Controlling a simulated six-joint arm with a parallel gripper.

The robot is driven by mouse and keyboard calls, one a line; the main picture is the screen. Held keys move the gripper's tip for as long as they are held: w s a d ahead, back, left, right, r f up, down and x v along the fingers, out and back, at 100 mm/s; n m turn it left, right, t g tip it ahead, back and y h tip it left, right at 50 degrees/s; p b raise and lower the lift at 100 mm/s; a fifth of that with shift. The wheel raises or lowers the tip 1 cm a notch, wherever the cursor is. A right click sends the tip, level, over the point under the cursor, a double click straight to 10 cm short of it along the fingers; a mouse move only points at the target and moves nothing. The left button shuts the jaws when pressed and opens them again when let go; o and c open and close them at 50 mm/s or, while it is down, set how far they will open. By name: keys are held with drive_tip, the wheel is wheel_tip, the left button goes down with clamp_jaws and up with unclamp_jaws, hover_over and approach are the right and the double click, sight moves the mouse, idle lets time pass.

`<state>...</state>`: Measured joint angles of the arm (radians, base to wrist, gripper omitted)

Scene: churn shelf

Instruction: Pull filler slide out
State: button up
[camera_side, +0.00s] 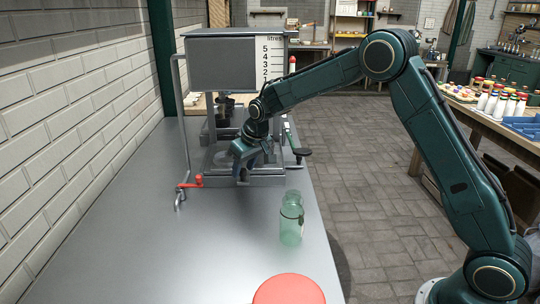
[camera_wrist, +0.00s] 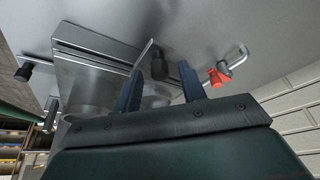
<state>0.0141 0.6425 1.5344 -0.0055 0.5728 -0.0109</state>
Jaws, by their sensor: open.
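The filler (camera_side: 222,62) is a grey tank with a litre scale, standing on a metal frame at the back of the steel table. My gripper (camera_side: 246,168) is low at the front of that frame. In the wrist view my gripper (camera_wrist: 160,70) is open, its two blue fingers apart. A dark knob (camera_wrist: 159,66) shows between the fingertips; I cannot tell whether either finger touches it. A flat metal part (camera_wrist: 95,82), perhaps the slide, lies left of the fingers. In the side view my gripper hides the knob and much of the slide area.
A red-handled tap (camera_side: 190,183) on a bent pipe is left of my gripper. A black knob (camera_side: 302,152) sticks out at right. A green bottle (camera_side: 291,218) and a red round object (camera_side: 289,291) are nearer the front. The left table area is clear beside a brick wall.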

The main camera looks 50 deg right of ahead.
drive_tip(key=shift+f, duration=0.15)
clamp_jaws()
drive_tip(key=s+a, duration=0.9)
drive_tip(key=shift+s+a, duration=0.25)
drive_tip(key=shift+a, duration=0.1)
unclamp_jaws()
drive_tip(key=v, duration=1.4)
idle(0.3)
